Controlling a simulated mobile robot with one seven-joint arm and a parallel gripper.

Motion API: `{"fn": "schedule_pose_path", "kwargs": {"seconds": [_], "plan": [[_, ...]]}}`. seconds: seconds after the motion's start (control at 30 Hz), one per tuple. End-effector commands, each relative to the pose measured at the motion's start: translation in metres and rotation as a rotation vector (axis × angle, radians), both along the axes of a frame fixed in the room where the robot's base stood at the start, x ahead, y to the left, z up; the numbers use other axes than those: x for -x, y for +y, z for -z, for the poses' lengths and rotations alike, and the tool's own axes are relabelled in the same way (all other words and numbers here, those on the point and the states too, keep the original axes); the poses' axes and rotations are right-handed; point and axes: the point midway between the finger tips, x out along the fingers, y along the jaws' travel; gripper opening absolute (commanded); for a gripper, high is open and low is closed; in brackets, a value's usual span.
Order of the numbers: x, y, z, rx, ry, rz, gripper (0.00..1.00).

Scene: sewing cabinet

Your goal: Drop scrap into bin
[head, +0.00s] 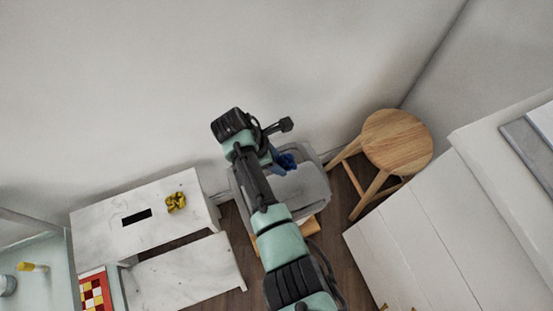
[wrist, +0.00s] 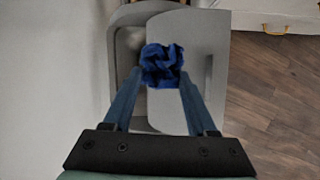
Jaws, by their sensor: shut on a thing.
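A crumpled blue scrap (wrist: 162,66) is held between the two fingertips of my gripper (wrist: 160,80) in the wrist view. In the head view the blue scrap (head: 286,161) shows beside my arm, over the grey bin (head: 308,196); my gripper's fingers are mostly hidden there by the arm. The bin also shows in the wrist view (wrist: 208,25), behind and below the scrap. Its lid has a lighter panel on the right and a darker recess on the left. A crumpled yellow scrap (head: 176,202) lies on the white step stool (head: 105,219), left of the bin.
A round wooden stool (head: 398,139) stands right of the bin. A white cabinet (head: 418,245) fills the lower right. The wall (head: 120,80) is close behind the bin. Dark wood floor (wrist: 270,95) is bare to the bin's right in the wrist view.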

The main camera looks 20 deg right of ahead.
Motion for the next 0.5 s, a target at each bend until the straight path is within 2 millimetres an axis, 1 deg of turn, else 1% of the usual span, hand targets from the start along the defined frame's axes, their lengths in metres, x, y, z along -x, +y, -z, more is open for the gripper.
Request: {"fn": "schedule_pose_path", "kwargs": {"seconds": [0.03, 0.1, 0.43, 0.47, 0.5], "plan": [[-0.0001, -0.0001, 0.0099, 0.000, 0.000, 0.000, 0.07], [-0.0001, -0.0002, 0.0127, 0.000, 0.000, 0.001, 0.07], [0.0001, 0.0000, 0.0122, 0.000, 0.000, 0.000, 0.07], [0.0001, 0.0000, 0.0122, 0.000, 0.000, 0.000, 0.61], [0.0001, 0.0000, 0.0122, 0.000, 0.000, 0.000, 0.68]]}}
